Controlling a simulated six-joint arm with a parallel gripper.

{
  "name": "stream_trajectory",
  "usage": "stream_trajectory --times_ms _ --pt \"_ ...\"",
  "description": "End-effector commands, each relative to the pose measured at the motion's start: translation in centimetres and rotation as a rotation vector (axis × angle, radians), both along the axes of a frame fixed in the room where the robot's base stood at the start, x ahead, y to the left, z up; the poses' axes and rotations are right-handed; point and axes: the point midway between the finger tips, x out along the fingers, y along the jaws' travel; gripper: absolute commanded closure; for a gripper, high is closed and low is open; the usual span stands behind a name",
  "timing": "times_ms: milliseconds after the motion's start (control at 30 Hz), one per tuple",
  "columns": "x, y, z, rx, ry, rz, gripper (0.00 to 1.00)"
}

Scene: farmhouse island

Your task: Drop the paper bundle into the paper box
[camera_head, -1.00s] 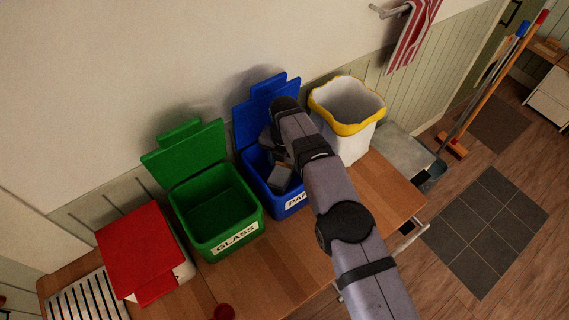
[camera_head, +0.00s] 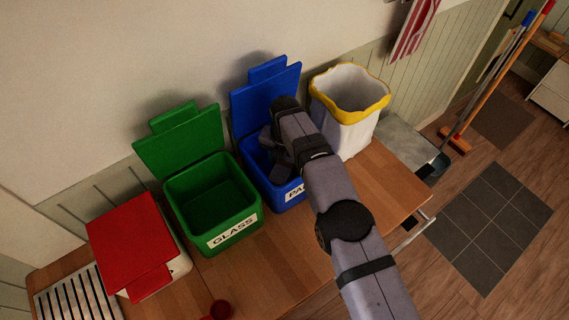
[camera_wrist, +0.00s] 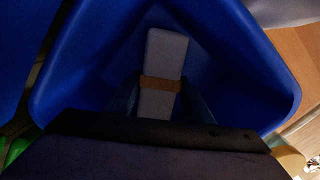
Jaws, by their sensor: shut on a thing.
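The blue paper box (camera_head: 288,197) stands open on the wooden counter, its lid raised against the wall and its white label partly hidden by my arm. In the wrist view the blue walls of the box (camera_wrist: 262,80) surround the paper bundle (camera_wrist: 166,58), a pale slab with a brown band around its middle. My gripper (camera_wrist: 160,98) is shut on the bundle, with a finger at each side near the band. In the head view my gripper (camera_head: 279,158) is over and partly inside the box opening, and the bundle is hidden there.
The open green glass box (camera_head: 212,205) stands just left of the blue box. A red-lidded box (camera_head: 132,245) is farther left. A white bin with a yellow rim (camera_head: 348,105) stands close on the right. A small red object (camera_head: 221,309) lies near the counter's front.

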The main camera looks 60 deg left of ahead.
Motion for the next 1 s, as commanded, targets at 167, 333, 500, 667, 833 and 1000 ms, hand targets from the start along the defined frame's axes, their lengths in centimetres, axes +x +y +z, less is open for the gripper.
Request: stream_trajectory --times_ms 167,333,500,667,833,1000 --pt "0.0 0.0 0.0 0.001 0.0 0.0 0.95" --pt "0.0 0.0 -0.2 0.001 0.0 0.0 0.95" --pt "0.0 0.0 -0.5 0.001 0.0 0.0 0.95" --pt "0.0 0.0 -0.8 0.001 0.0 0.0 0.95" --pt "0.0 0.0 -1.0 0.001 0.0 0.0 0.95" --pt "0.0 0.0 -1.0 0.001 0.0 0.0 0.32"
